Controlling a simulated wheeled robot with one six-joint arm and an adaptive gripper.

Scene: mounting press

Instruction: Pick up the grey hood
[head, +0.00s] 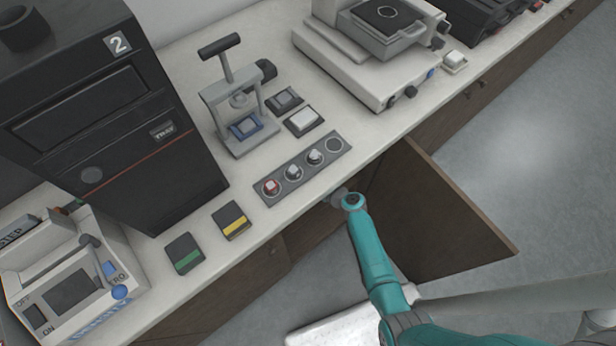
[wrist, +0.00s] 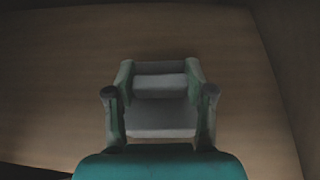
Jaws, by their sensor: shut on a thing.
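The grey hood (wrist: 160,118) shows in the wrist view as a grey block-like thing with a lighter upper band, seen from close by in dim light. My gripper (wrist: 160,92) is shut on it, with one finger on its left side and one on its right. Behind it is a plain brown wooden surface. Whether the hood touches that surface I cannot tell. In the head view my teal arm reaches to the open cupboard under the bench; the gripper and the hood are hidden there.
The open cupboard door (head: 445,215) stands out to the right of my arm. The bench top (head: 300,225) lies above. On it are a small hand press (head: 240,125), a strip with several small knobs (head: 303,168), and a black machine (head: 110,110) marked 2.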

